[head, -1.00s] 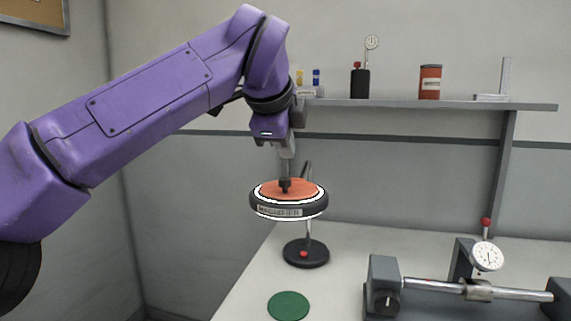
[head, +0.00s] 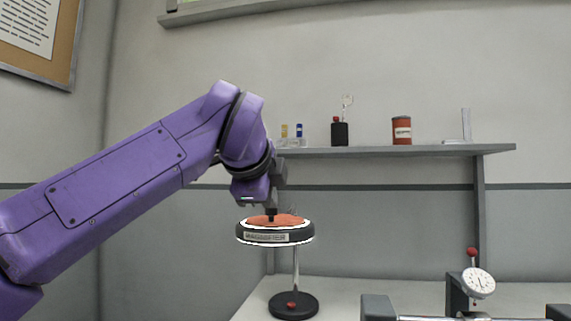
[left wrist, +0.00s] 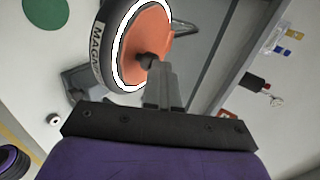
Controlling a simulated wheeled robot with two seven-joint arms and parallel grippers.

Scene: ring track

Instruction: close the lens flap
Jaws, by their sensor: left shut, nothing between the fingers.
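The magnifier (head: 275,237) is a round black head with a white ring and a label, held on a thin stand above the bench. Its orange lens flap (head: 290,219) lies over the top, looking flat or nearly flat; I cannot tell whether its edge touches the ring all round. In the left wrist view, the flap (left wrist: 137,45) carries a dark knob (left wrist: 147,61). My left gripper (head: 271,208) is shut and empty, pointing down over the flap, its fingertips (left wrist: 158,68) at or just beside the knob. Contact is unclear. My right gripper is out of view.
The stand's round base (head: 293,305) with a red button is on the bench. A dial gauge (head: 478,282) and rod fixture stand to the right. A shelf (head: 400,151) behind carries small items. A green disc (left wrist: 45,14) lies on the bench.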

